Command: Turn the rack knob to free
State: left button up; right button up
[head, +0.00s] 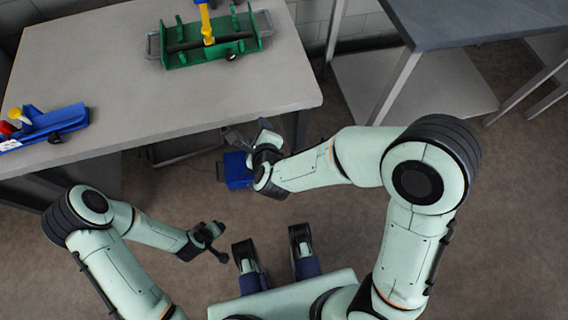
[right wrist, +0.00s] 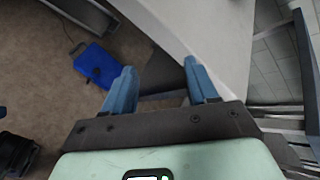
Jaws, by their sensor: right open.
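A green rack (head: 182,59) stands on the grey table, with a black bar, a yellow upright tool (head: 206,22) and a black round knob (head: 231,55) on its front side. A blue rack (head: 50,122) lies at the table's left, also with a dark knob (head: 55,138) at its front. I cannot tell which knob is meant, nor either knob's setting. My right gripper (head: 250,138) is open and empty by the table's front edge, apart from both racks. Its blue fingers (right wrist: 160,82) show spread in the right wrist view. My left gripper (head: 216,242) hangs low, its jaws unclear.
The grey table (head: 130,95) has bare room between the racks; its edge also shows in the right wrist view (right wrist: 222,40). A blue box (head: 238,170) sits on the floor below; it shows in the right wrist view (right wrist: 96,65). A dark-topped table (head: 480,22) stands right.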

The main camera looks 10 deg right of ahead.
jog(key=s+d+f+n+g+p, duration=0.3)
jog(key=s+d+f+n+p, duration=0.1)
jog(key=f+n, duration=0.4)
jog(key=shift+d+f+g+p, duration=0.3)
jog(key=shift+f, duration=0.05)
